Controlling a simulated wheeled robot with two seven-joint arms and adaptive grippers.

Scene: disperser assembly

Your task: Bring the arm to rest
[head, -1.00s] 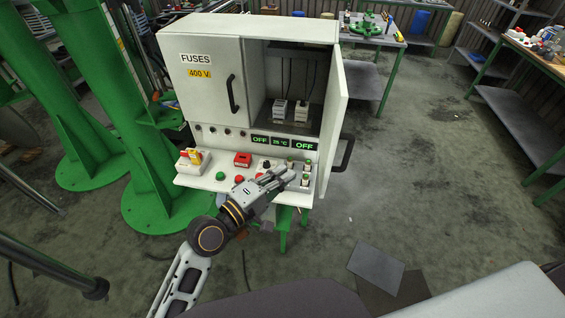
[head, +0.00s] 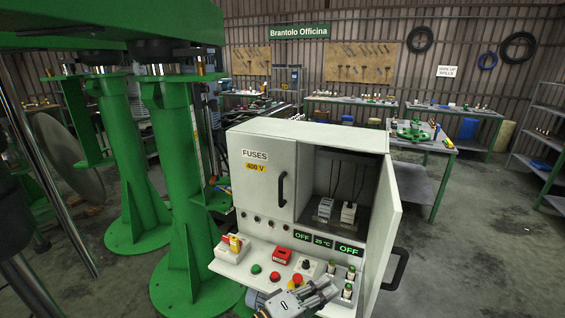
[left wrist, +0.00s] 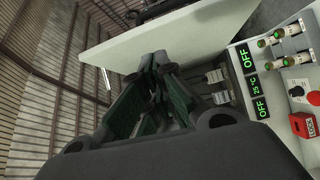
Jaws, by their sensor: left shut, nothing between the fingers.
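My left gripper (head: 325,290) shows at the bottom of the head view, in front of the control panel of the fuse cabinet (head: 262,205). Its fingers are shut with nothing between them. In the left wrist view the closed fingers (left wrist: 158,66) point toward the cabinet's open door (left wrist: 200,35). I cannot tell if the fingertips touch the panel. Most of my left arm is below the head view's edge. My right gripper is not in view.
The panel holds a red button (head: 297,277), a green button (head: 256,269), a red lock box (head: 282,256) and several green-topped fuses (head: 347,290). The cabinet's right door (head: 390,230) stands open. Green columns (head: 192,200) stand left. Floor at the right is clear.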

